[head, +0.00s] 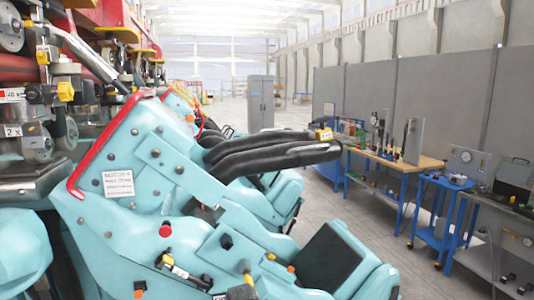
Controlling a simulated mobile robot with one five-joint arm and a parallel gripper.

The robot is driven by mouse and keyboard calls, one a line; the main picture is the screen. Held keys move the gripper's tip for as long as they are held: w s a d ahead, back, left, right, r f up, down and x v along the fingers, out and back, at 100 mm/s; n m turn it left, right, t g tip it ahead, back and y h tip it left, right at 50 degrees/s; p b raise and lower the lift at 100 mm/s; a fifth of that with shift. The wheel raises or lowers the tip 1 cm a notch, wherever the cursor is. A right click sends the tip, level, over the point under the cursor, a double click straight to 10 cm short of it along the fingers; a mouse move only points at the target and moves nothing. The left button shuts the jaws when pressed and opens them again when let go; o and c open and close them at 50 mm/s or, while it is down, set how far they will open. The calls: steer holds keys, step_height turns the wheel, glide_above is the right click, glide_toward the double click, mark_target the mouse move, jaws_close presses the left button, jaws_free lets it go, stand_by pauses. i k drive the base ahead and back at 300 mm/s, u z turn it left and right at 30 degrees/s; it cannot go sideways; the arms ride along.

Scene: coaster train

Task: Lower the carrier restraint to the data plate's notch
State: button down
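A pale turquoise coaster seat (130,225) with a red-edged back fills the left and middle. Its restraint (275,155) has black padded bars that stick out to the right, roughly level, above the dark seat cushion (327,262) and clear of it. I cannot make out a notch. My gripper is not in view.
More turquoise seats (270,203) stand behind. Red beams and machinery (60,85) crowd the upper left. At the right are a workbench (415,165) with tools, a blue cart (440,200) and a grey bench (500,235). Open floor (370,230) lies between the seats and benches.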

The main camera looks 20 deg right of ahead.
mark_target(271, 149)
steer(key=u, duration=1.75)
steer(key=k, duration=0.95)
steer(key=z, duration=1.2)
steer(key=i, duration=1.2)
steer(key=u, duration=0.05)
